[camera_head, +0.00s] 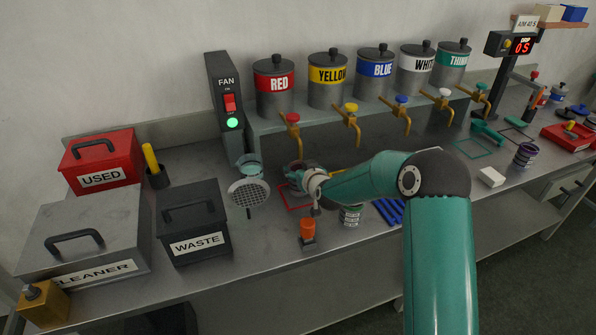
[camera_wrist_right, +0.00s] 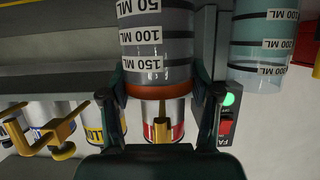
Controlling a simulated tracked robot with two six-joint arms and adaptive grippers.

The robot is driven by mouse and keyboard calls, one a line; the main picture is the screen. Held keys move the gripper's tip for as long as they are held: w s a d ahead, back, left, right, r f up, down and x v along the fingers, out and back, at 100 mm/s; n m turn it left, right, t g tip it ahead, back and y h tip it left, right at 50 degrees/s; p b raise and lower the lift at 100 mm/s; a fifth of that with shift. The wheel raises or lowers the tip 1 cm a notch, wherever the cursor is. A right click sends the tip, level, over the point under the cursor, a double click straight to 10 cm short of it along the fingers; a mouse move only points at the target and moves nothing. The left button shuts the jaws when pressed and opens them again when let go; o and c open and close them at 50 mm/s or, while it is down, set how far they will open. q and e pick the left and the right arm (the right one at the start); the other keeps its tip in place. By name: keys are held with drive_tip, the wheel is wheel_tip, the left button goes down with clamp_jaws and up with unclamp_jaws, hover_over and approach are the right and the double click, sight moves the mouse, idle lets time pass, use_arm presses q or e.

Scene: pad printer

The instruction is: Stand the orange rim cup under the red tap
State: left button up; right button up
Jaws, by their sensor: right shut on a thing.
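The orange rim cup (camera_wrist_right: 158,45) is a clear graduated cup, seen upside down in the right wrist view with its orange rim between my fingers. My right gripper (camera_wrist_right: 160,95) is shut on it at the rim. In the head view my right gripper (camera_head: 300,181) is at the red square outline (camera_head: 289,208) on the bench, below the red tap (camera_head: 292,124). The cup is mostly hidden there behind the gripper, so I cannot tell whether its base touches the bench. The red tap's spout also shows beyond the rim in the wrist view (camera_wrist_right: 160,130). My left gripper is not in view.
A teal cup (camera_head: 248,163) stands left of the gripper, behind a round mesh piece (camera_head: 249,190). Yellow (camera_head: 351,120) and blue taps (camera_head: 402,112) hang to the right.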

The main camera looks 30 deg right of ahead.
drive_tip(key=shift+f, duration=0.5)
drive_tip(key=shift+f, duration=0.1)
drive_tip(key=o, duration=1.3)
drive_tip(key=shift+o, duration=0.2)
drive_tip(key=shift+s, duration=0.15)
drive_tip(key=b+v, duration=0.1)
drive_tip(key=v, duration=1.1)
drive_tip(key=shift+b, duration=0.4)
